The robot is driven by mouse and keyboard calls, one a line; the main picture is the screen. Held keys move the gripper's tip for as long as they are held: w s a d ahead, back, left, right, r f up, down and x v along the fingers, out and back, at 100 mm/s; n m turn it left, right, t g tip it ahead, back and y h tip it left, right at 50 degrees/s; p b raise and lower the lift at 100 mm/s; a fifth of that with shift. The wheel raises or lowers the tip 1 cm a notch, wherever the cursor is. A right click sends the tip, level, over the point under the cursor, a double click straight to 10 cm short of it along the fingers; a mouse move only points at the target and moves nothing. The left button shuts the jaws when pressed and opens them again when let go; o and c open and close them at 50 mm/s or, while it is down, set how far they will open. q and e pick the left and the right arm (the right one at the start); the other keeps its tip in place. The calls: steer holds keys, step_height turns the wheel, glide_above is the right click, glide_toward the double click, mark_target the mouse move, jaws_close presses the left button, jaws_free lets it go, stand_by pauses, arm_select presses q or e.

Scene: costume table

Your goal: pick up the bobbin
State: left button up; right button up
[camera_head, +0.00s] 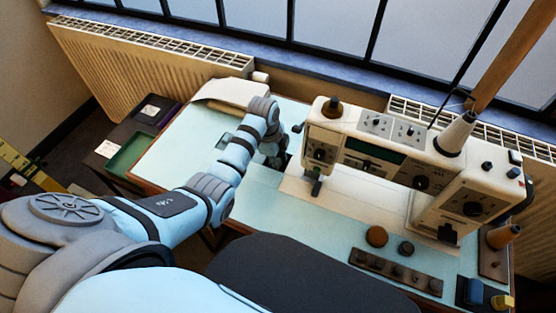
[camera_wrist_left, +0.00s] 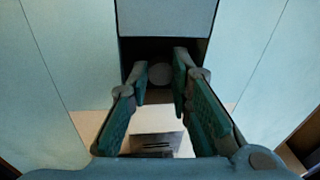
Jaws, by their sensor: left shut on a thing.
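My left gripper (camera_head: 274,158) reaches over the table to the left end of the white sewing machine (camera_head: 322,135). In the left wrist view its two green-padded fingers (camera_wrist_left: 160,74) are closed in on a small round grey disc, which looks like the bobbin (camera_wrist_left: 160,73). The disc sits between the fingertips, in front of a dark recess (camera_wrist_left: 160,47) in the pale blue table top. I cannot tell whether it is clear of the recess. In the head view the bobbin is hidden by the gripper. My right gripper is in neither view.
A brown spool (camera_head: 376,236), a black spool (camera_head: 406,248) and a dark rack (camera_head: 395,271) stand in front of the machine. A thread cone (camera_head: 457,132) is on top.

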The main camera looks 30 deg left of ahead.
arm_select(q)
step_height(320, 180, up, 20)
steer(key=p, duration=0.7)
